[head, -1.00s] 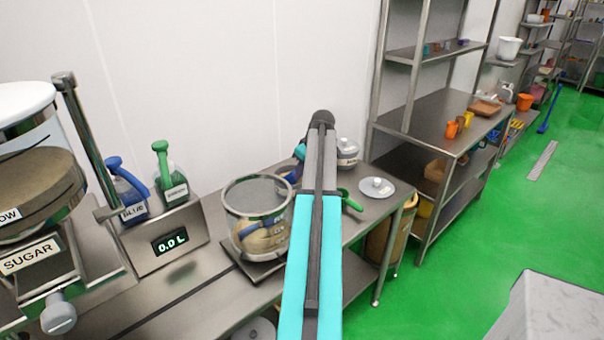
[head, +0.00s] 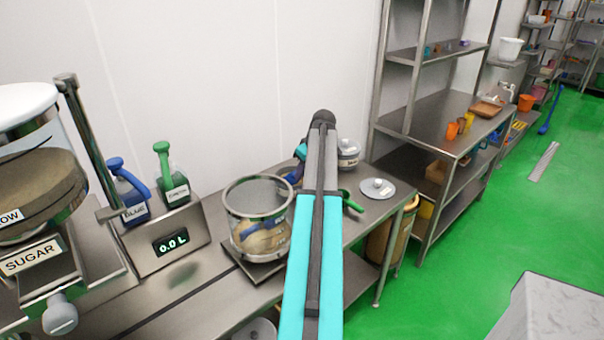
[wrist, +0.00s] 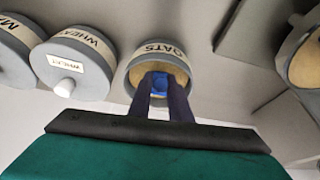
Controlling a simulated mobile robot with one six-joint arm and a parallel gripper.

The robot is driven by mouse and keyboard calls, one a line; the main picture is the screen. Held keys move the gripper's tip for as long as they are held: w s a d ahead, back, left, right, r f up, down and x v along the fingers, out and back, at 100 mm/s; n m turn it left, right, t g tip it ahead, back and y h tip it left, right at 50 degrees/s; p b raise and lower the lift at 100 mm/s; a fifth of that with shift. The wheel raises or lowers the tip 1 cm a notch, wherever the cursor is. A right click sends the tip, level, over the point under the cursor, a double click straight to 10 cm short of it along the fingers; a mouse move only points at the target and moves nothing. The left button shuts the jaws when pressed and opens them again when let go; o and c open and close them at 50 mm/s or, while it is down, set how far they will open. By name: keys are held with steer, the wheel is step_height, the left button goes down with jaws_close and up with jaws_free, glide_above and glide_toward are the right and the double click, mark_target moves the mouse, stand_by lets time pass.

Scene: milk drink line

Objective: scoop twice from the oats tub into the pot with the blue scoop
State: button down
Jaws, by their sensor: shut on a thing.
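In the wrist view the oats tub (wrist: 165,48), grey with an OATS label, is open, with tan contents inside. My gripper (wrist: 162,84) reaches over its near rim, shut on the blue scoop (wrist: 159,80). Only a small blue part of the scoop shows between the dark fingers; its bowl and any load cannot be made out. In the head view the clear pot (head: 258,195) stands left of my arm, with something tan visible low in or through it. My gripper (head: 292,177) shows partly behind the pot's right rim. My arm hides most of that area.
A wheat tub (wrist: 70,70) with its lid on stands beside the oats tub. A white lid lies on a plate (head: 366,191), near a green handle (head: 352,202).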

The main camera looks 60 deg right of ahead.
steer(key=shift+r+p, duration=1.4)
steer(key=shift+r, duration=1.6)
steer(key=shift+a+t+b, duration=0.1)
steer(key=shift+t+b, duration=0.2)
steer(key=shift+b, duration=0.15)
steer(key=shift+r+t+h+b, duration=0.5)
steer(key=shift+r+t+b, duration=0.6)
steer(key=shift+t+b, duration=0.8)
steer(key=shift+r+b, duration=0.15)
steer(key=shift+b, duration=0.45)
steer(key=shift+r+t+h+b, duration=0.2)
steer(key=shift+r+t+b, duration=0.5)
steer(key=shift+b, duration=0.8)
steer(key=shift+r+t+h+b, duration=0.2)
steer(key=shift+r+t+b, duration=0.15)
steer(key=shift+t+b, duration=0.85)
steer(key=shift+r, duration=0.35)
